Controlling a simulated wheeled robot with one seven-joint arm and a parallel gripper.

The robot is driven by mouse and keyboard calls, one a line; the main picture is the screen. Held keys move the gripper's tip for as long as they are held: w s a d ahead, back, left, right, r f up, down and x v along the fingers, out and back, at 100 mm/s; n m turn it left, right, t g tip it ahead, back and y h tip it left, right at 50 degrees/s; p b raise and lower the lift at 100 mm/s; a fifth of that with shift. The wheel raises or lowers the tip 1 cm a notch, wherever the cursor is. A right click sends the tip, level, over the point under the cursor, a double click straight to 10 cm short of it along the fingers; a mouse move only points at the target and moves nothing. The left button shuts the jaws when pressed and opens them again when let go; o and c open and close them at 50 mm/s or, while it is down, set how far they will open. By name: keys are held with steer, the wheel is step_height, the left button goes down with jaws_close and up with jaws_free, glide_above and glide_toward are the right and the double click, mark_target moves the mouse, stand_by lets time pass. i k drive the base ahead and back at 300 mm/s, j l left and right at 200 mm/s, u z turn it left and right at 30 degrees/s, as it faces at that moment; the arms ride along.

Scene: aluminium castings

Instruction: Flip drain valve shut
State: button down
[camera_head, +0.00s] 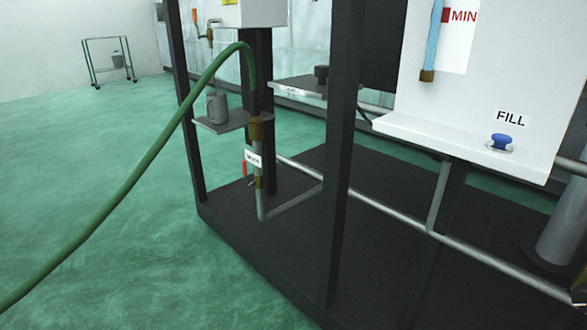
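A brass valve (257,183) with a small red lever (244,168) sits low on a vertical grey pipe near the picture's middle. The lever stands roughly upright at the pipe's left side. A small white label (253,158) is just above it, and its text is too small to read surely. A green hose (150,155) joins a brass fitting (254,128) at the pipe's top. A second tap with an orange handle (195,16) is at the upper left. Which one is the drain valve I cannot tell surely. My gripper is not in view.
A black frame post (340,150) stands right of the valve. A shelf (222,122) with a grey can (216,106) is left of the pipe. A white panel (470,100) carries a blue FILL knob (501,141).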

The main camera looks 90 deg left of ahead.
mark_target(243, 161)
steer(key=u, duration=2.2)
steer(key=i+j+u, duration=0.1)
steer(key=u, duration=0.3)
steer(key=i+u, duration=0.5)
steer(key=u, duration=0.3)
steer(key=i+j, duration=0.1)
steer(key=i, duration=0.35)
steer(key=i+j+z, duration=0.1)
steer(key=i, duration=0.35)
steer(key=i+j, duration=0.15)
steer(key=i, duration=0.3)
steer(key=i+j+z, duration=0.1)
steer(key=i, duration=0.35)
